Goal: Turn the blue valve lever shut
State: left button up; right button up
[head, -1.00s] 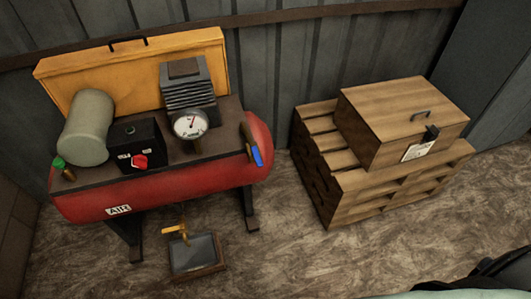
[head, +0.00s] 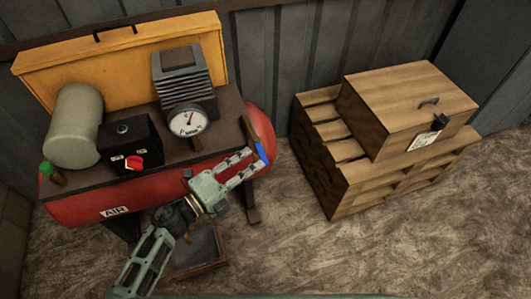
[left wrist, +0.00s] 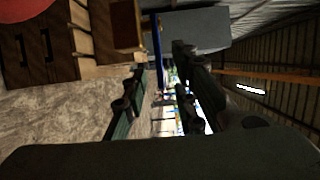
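The blue valve lever (head: 262,151) is at the right end of the red air tank (head: 85,207). My left gripper (head: 256,161) is in front of that end, its two fingers spread apart and their tips close to the lever. I cannot tell whether they touch it. In the left wrist view a thin blue strip, likely the lever (left wrist: 157,50), shows between the open fingers (left wrist: 158,75). The valve body behind the lever is not clear. My right gripper is out of view.
The tank carries a gauge (head: 187,122), a black box with a red knob (head: 133,162), a motor and a grey cylinder (head: 74,127). A drip tray (head: 203,250) lies below, partly behind my left arm. A crate (head: 410,105) on pallets stands right; floor between is clear.

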aim_at(262, 155)
pick_arm(q)
jog(key=x, duration=0.5)
jog(key=shift+w, duration=0.15)
grip_shut()
jog(key=shift+f, duration=0.1)
dwell(0.3)
